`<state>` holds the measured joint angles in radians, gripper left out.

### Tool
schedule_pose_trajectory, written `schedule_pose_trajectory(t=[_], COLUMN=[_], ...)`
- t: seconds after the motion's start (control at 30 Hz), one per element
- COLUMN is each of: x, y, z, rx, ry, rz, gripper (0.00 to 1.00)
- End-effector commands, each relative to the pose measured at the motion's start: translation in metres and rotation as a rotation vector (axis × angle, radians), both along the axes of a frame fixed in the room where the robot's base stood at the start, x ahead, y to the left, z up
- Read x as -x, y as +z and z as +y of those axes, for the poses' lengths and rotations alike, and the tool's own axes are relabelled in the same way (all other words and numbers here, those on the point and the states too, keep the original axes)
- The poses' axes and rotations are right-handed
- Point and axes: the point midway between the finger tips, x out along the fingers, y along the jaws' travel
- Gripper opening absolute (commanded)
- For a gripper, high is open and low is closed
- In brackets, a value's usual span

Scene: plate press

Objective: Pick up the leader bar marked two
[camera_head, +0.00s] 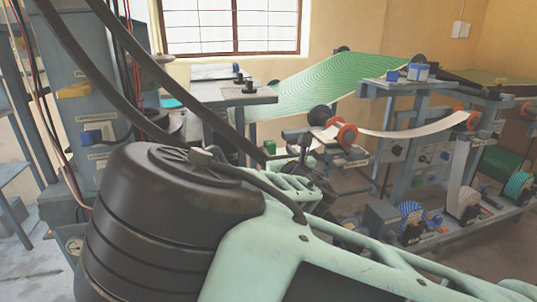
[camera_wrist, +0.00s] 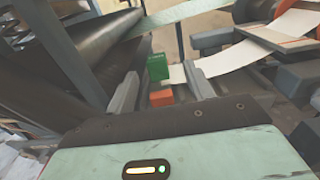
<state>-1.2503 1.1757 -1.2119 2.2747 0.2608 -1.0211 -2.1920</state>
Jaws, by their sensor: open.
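My gripper (camera_wrist: 162,74) is open in the wrist view, its two grey fingers apart. A green block (camera_wrist: 158,66) and an orange block (camera_wrist: 161,98) show in the gap between the fingers, beyond the palm. I cannot tell whether they touch the fingers or what they belong to. No number two can be read in either view, so I cannot tell which thing is the leader bar marked two. In the head view my own arm covers much of the foreground, and I cannot make out the fingers there.
A dark roller (camera_wrist: 85,45) lies close on the left in the wrist view. A pale strip (camera_head: 405,132) runs between orange-flanged rollers (camera_head: 343,133) on the machine in the head view. A green ribbed sheet (camera_head: 330,80) slopes behind.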

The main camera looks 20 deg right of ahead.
Motion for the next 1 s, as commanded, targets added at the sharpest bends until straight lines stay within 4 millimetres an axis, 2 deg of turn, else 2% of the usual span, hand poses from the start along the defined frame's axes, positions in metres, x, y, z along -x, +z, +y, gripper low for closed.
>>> schedule_pose_trajectory(t=[0.3,0.6,0.63,0.8,1.0], x=[-0.043,-0.049,-0.049,-0.049,-0.049], y=[-0.002,-0.002,-0.002,-0.002,-0.001], z=[0.005,0.006,0.006,0.006,0.006], rx=[-0.002,0.0,0.0,0.0,0.0], ry=[0.0,0.001,0.001,0.001,0.001], rz=[-0.001,0.0,0.0,0.0,-0.001], gripper=[0.53,0.53,0.5,0.03,0.01])
